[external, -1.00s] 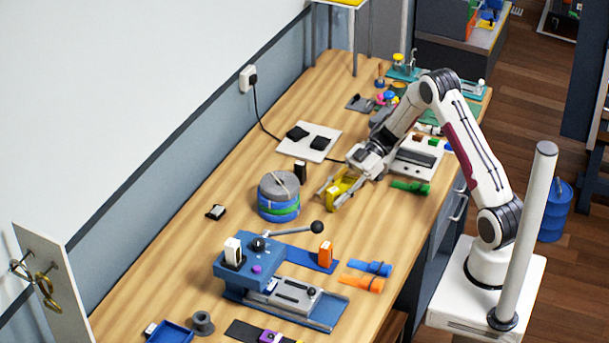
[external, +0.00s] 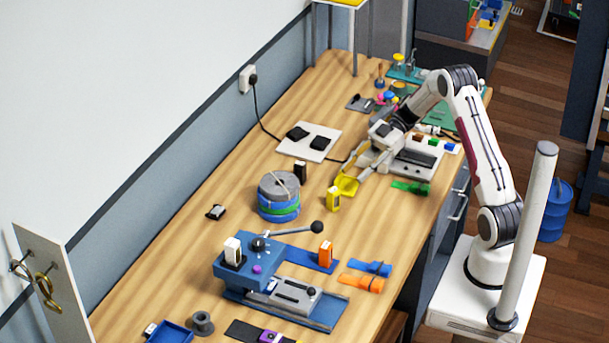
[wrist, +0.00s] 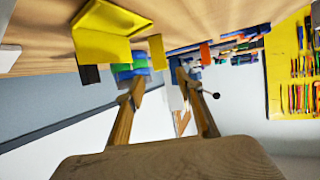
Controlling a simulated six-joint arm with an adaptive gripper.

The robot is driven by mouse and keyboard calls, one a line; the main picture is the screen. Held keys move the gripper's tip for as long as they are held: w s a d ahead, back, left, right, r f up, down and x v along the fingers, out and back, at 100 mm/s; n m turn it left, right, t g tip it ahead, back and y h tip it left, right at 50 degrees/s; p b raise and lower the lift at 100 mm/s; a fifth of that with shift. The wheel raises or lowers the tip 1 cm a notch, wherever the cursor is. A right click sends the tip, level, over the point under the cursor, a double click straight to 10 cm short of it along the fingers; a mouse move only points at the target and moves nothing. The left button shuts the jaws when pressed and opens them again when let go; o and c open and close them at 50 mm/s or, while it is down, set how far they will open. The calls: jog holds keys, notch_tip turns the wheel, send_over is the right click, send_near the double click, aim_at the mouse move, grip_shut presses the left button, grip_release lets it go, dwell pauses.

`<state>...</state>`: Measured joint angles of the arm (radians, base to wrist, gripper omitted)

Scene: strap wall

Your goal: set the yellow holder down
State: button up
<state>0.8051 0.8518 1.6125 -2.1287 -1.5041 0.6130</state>
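The yellow holder (external: 347,186), a bent yellow piece, rests on the wooden bench right of the stacked coils in the external view. In the wrist view the holder (wrist: 103,32) is at the upper left, outside the space between the fingers. My gripper (external: 358,167) is just behind and above it in the external view, partly overlapping it. In the wrist view my gripper (wrist: 160,82) has its two fingers spread apart with nothing between them. Whether a finger touches the holder is unclear.
A small yellow block (external: 333,199) stands beside the holder. The grey, blue and green coil stack (external: 279,197) is to the left. A green clamp-like piece (external: 411,187) lies to the right. The blue lever fixture (external: 275,275) is in front. Bench left of the coils is mostly clear.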

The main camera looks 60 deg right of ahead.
jog(key=shift+v, duration=0.9)
